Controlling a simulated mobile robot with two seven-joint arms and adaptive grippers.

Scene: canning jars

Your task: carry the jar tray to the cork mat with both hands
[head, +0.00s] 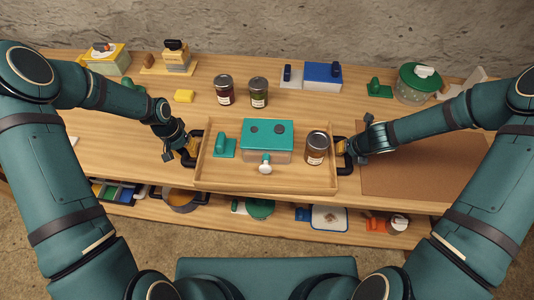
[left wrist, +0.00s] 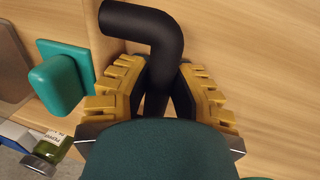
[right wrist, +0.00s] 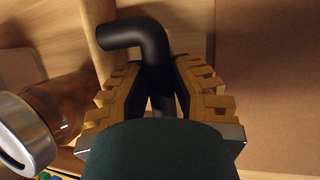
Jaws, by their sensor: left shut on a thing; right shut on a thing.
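The wooden jar tray (head: 220,184) is at the front middle of the table, left of the brown cork mat (head: 420,170). It holds a jar with a silver lid (head: 317,148), a teal-lidded box (head: 267,140) and a green block-like piece (head: 224,146). My left gripper (head: 190,152) is shut on the tray's black left handle, which also shows in the left wrist view (left wrist: 150,28). My right gripper (head: 347,154) is shut on the black right handle, seen in the right wrist view (right wrist: 140,34). I cannot tell whether the tray touches the table.
Two jars (head: 224,90) (head: 258,92) stand behind the tray. A green-lidded glass container (head: 418,84) and blue and white boxes (head: 322,76) stand at the back. The cork mat's visible surface is bare. A lower shelf holds a pot (head: 181,201) and other items.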

